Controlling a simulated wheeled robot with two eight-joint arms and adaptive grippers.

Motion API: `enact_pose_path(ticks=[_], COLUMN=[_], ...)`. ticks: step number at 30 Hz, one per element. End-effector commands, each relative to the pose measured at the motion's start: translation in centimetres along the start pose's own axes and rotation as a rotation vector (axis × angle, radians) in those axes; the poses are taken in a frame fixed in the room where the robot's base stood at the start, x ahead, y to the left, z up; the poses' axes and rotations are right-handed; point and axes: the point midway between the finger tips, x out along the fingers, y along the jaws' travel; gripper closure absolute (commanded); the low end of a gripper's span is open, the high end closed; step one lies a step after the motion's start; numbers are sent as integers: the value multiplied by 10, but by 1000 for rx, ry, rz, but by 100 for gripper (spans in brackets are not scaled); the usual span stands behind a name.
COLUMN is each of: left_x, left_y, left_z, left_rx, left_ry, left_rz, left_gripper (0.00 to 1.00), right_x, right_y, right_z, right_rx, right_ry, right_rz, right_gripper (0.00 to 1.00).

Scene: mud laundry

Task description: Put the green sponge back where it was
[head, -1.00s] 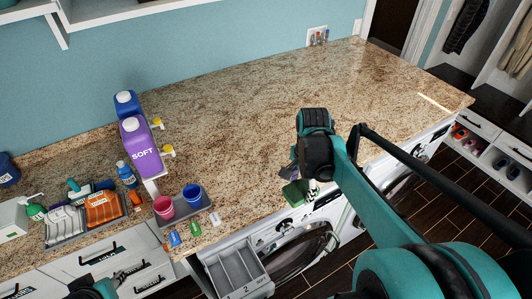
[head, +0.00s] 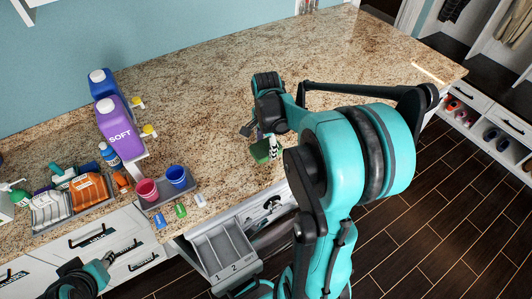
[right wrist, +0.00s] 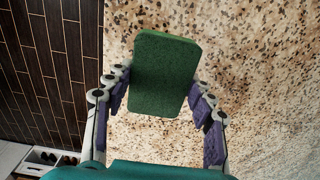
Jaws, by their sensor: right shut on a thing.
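The green sponge (head: 261,152) is held in my right gripper (head: 267,139), above the counter's front edge. In the right wrist view, the sponge (right wrist: 166,75) is upright between the two purple-padded fingers of the gripper (right wrist: 163,90), with speckled counter behind it. Part of the gripper is hidden behind my right arm in the head view. My left gripper (head: 105,260) is small at the lower left, in front of the white drawers; its fingers are too unclear to read.
A grey tray (head: 160,203) holds a red cup (head: 146,190) and a blue cup (head: 176,176). Another tray (head: 62,217) holds brushes and an orange item. A purple SOFT bottle (head: 118,128) stands behind. The counter's middle (head: 220,110) is clear.

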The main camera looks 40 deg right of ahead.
Motion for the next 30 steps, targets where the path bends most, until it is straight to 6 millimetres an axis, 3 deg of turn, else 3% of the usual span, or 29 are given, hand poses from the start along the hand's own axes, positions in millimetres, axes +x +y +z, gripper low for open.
enact_pose_path(ticks=[6, 20, 21, 22, 30], left_x=[3, 7, 6, 6, 6], left_y=[0, 0, 0, 0, 0], left_z=[2, 5, 4, 4, 4], left_rx=[0, 0, 0, 0, 0], left_ry=[0, 0, 0, 0, 0], left_rz=[0, 0, 0, 0, 0], left_gripper=[67, 67, 67, 67, 67], right_x=[32, 41, 40, 40, 39], right_y=[0, 1, 1, 1, 1], right_z=[0, 0, 0, 0, 0], right_rx=[0, 0, 0, 0, 0], right_ry=[0, 0, 0, 0, 0], right_rz=[0, 0, 0, 0, 0], right_gripper=[73, 73, 35, 27, 25])
